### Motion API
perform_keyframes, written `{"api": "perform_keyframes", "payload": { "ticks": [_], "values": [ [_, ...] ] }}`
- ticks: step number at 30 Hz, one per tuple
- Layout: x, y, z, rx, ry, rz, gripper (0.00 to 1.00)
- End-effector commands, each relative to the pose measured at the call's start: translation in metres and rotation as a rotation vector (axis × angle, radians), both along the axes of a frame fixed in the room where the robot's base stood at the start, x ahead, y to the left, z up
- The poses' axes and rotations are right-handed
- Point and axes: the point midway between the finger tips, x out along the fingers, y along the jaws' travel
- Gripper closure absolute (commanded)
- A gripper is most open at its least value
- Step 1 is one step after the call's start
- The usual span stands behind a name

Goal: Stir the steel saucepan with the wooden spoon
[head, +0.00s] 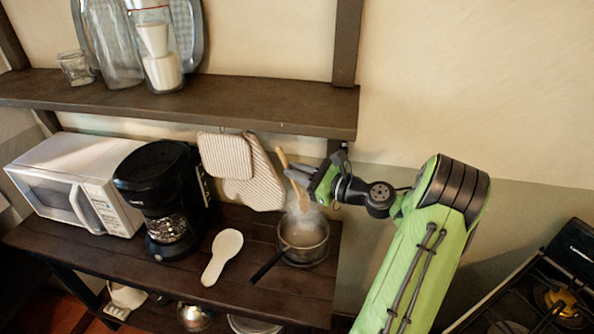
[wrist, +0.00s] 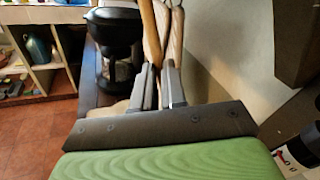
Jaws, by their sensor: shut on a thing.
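The steel saucepan (head: 303,240) stands on the dark wooden shelf top near its right end, with its black handle pointing to the lower left. Steam rises from it and it holds light brown contents. My gripper (head: 294,174) is above the saucepan, shut on the wooden spoon (head: 283,157). The spoon slants down toward the pan, with its upper end above the fingers; steam blurs its lower end, so I cannot tell whether it touches the contents. In the wrist view, the spoon (wrist: 151,35) stands between my gripper's fingers (wrist: 158,78).
A white spoon rest (head: 222,255) lies left of the pan. A black coffee maker (head: 165,190) and white microwave (head: 75,185) stand further left. Striped oven mitts (head: 255,175) hang behind. An upper shelf (head: 200,103) overhangs the back. A stove (head: 545,300) is at the lower right.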

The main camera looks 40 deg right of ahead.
Motion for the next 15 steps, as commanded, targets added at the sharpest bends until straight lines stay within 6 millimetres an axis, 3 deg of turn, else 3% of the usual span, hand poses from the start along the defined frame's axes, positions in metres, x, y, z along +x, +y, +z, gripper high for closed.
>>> {"api": "perform_keyframes", "payload": {
  "ticks": [2,15],
  "values": [
    [0.000,0.000,0.006,0.002,0.002,0.007,1.00],
    [-0.003,0.022,-0.037,0.001,0.001,0.008,1.00]
  ]
}}
